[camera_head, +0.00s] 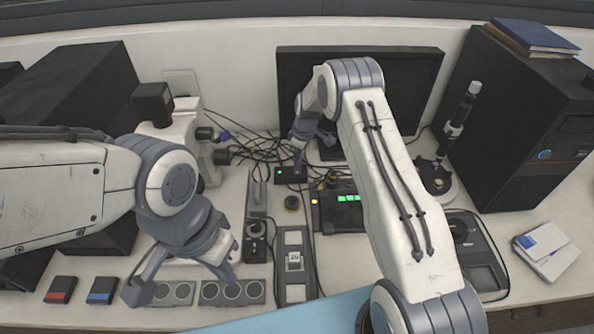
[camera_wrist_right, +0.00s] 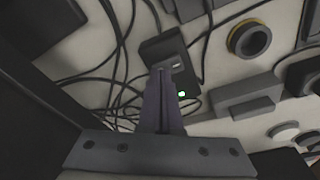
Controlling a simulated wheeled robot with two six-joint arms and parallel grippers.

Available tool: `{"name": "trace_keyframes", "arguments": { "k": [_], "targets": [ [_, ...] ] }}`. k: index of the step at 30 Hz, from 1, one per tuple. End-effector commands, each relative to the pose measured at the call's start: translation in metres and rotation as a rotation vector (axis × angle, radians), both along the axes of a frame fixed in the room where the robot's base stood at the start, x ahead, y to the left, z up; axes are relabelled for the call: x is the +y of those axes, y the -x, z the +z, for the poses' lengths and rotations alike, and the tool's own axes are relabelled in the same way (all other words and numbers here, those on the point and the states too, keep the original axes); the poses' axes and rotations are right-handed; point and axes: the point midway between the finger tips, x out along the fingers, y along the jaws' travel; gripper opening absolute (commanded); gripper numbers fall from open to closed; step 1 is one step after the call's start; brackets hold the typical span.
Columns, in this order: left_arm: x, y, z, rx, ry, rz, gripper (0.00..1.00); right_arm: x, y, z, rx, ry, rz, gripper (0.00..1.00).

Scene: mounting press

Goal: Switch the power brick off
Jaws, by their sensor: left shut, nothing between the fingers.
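The power brick (camera_head: 284,175) is a small black box at the back of the bench, among black cables. A green light glows on it. In the right wrist view the brick (camera_wrist_right: 158,48) lies just beyond the fingertips, with a small grey part on its face and the green light beside the fingers. My right gripper (camera_head: 298,155) points down at the brick; its fingers (camera_wrist_right: 165,72) are together and empty. Whether they touch the brick cannot be told. My left gripper (camera_head: 180,284) is shut and empty at the front left, far from the brick.
A black device with green lit keys (camera_head: 346,198) stands right of the brick. A round black-and-yellow knob (camera_head: 292,202) is in front of it. A monitor (camera_head: 410,80) stands behind, a microscope-like instrument (camera_head: 183,128) to the left. Loose cables crowd the brick.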

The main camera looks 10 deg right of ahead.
Motion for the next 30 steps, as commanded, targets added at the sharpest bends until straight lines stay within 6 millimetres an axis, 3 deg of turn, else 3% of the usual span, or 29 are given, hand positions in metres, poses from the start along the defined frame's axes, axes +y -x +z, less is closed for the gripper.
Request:
{"name": "trace_keyframes", "arguments": {
  "k": [8,30],
  "targets": [
    [0.000,0.000,0.004,0.000,0.000,0.000,0.00,0.000,0.000,0.007,0.001,0.000,0.000,0.00],
    [0.000,0.000,0.035,0.000,0.000,0.000,0.00,0.000,0.000,0.066,0.000,0.000,0.000,0.00]
  ]
}}
